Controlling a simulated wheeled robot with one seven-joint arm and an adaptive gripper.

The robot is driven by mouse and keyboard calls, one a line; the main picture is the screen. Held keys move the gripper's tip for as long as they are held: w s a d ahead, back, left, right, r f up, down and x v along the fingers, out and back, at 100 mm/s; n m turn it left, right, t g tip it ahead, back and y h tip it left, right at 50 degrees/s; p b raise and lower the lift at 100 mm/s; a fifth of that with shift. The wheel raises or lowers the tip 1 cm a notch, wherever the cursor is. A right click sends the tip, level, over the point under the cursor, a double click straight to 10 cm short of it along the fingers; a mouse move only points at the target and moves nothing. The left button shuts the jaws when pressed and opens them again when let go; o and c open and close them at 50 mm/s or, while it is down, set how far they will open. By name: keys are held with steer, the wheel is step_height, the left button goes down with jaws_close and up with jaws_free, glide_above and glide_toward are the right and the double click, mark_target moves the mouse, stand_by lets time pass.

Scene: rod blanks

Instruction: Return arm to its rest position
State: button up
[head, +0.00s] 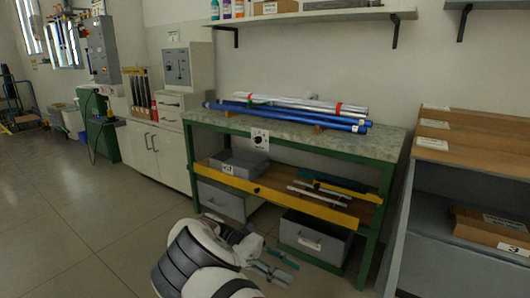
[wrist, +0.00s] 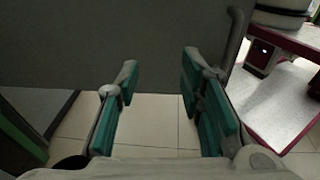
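My gripper (head: 275,266) is low in front of the workbench in the head view, at the end of my white and dark grey arm. In the wrist view its two fingers with green pads (wrist: 155,100) stand wide apart. Nothing is between them but grey surface and floor tiles. The gripper is open and empty. It appears close to the front of the bench, below the bench top; the exact gap cannot be told.
The green-framed workbench (head: 380,144) bears blue rods (head: 290,118) and silver rods (head: 300,103). Its lower shelf has a yellow front edge (head: 290,200). A shelving unit (head: 475,170) stands at right. Floor (head: 80,220) at left is clear.

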steer(key=s+d+r+m+y, duration=0.2)
steer(key=s+d+r+y, duration=0.2)
steer(key=r, duration=0.3)
steer(key=s+d+r+m+t+y, duration=0.1)
steer(key=s+d+r+m+y, duration=0.1)
steer(key=s+d+r+y, duration=0.3)
steer(key=s+d+r+m+y, duration=0.2)
steer(key=s+d+r+y, duration=0.15)
steer(key=r, duration=0.45)
steer(key=s+d+m+t+y, duration=0.15)
steer(key=s+m+t, duration=0.5)
steer(key=s, duration=1.65)
step_height(320, 180, up, 28)
steer(key=t+p, duration=0.4)
steer(key=p, duration=2.2)
steer(key=shift+w+d+t+p, duration=0.2)
steer(key=shift+w+t+p, duration=0.1)
steer(key=shift+w+t, duration=0.05)
